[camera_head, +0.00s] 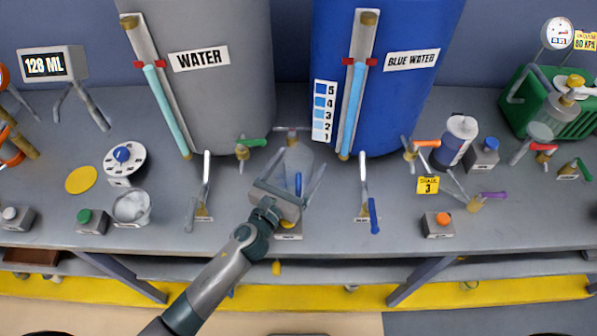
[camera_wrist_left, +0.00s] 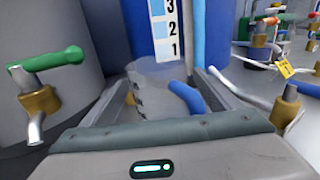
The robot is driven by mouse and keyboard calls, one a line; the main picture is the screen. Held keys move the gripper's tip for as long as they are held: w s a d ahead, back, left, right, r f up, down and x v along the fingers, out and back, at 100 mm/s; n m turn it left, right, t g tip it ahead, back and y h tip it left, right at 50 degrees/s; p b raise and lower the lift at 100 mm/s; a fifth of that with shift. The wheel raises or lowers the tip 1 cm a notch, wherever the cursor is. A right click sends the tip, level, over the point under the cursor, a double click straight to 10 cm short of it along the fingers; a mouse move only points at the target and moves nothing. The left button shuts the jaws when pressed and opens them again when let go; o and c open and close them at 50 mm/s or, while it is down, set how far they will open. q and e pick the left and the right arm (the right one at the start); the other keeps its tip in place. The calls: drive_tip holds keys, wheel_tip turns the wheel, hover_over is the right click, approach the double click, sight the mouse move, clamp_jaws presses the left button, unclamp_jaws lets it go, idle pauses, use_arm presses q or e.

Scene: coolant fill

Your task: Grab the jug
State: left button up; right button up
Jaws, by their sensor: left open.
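The jug is a clear grey vessel (camera_head: 297,157) with a blue handle, standing on the bench between the grey water tank and the blue water tank. My left gripper (camera_head: 303,160) is open, with one finger on each side of the jug. In the left wrist view the jug (camera_wrist_left: 152,88) shows between the fingers, its blue handle (camera_wrist_left: 187,97) toward the palm. I cannot tell whether the fingers touch it. The jug's lower part is partly hidden by my gripper. My right gripper is not in view.
A lever tap with a green handle (camera_head: 252,142) is close to the left of the jug. A long lever with a blue grip (camera_head: 374,215) stands to its right, and another lever (camera_head: 205,182) to its left. The blue tank (camera_head: 420,95) and grey tank (camera_head: 230,100) rise behind.

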sight(298, 157)
use_arm(q)
drive_tip(key=shift+c, duration=0.5)
drive_tip(key=c, duration=1)
drive_tip(key=shift+c, duration=0.4)
drive_tip(key=shift+r, duration=0.1)
drive_tip(key=shift+r, duration=0.45)
wheel_tip(298, 157, up, 4)
drive_tip(key=shift+f+p, duration=0.25)
drive_tip(key=shift+p, duration=0.5)
drive_tip(key=s+d+r, duration=0.5)
drive_tip(key=s+r, duration=0.1)
drive_tip(key=s, duration=0.4)
drive_tip(key=shift+s+r+b, duration=0.2)
drive_tip(key=shift+r+b, duration=0.05)
drive_tip(key=shift+b, duration=0.15)
drive_tip(key=shift+d, duration=0.1)
